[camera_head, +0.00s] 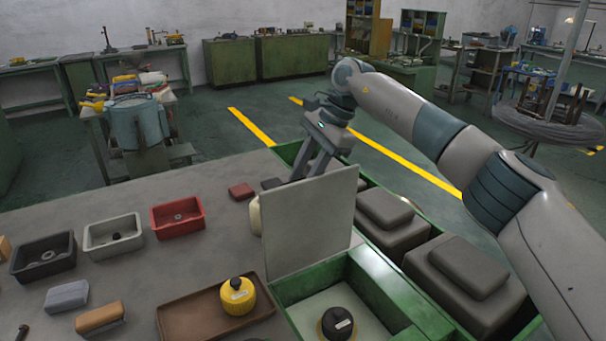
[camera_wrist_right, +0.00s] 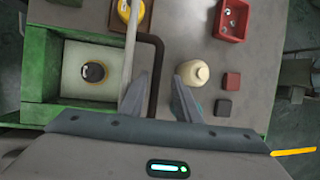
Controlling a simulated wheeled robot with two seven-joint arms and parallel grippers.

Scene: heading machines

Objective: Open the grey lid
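The grey lid (camera_head: 310,222) stands roughly upright on the green box (camera_head: 385,285), whose compartment is uncovered and holds a black round-capped object (camera_head: 337,324). In the right wrist view the lid (camera_wrist_right: 131,35) shows nearly edge-on, with the compartment to its left. My right gripper (camera_wrist_right: 160,98) is open, fingers apart and nothing gripped. Its left finger is beside the lid's lower edge; whether they touch I cannot tell. In the head view my right arm reaches behind the lid, which hides the fingertips. My left gripper is not in view.
A cream bottle (camera_wrist_right: 195,72) stands close to my right finger. A brown tray (camera_head: 185,318) with a yellow container (camera_head: 237,296) lies left of the box. Red (camera_head: 178,217), white (camera_head: 113,235) and black (camera_head: 43,257) bins stand further left. Grey covered blocks (camera_head: 465,285) are on the right.

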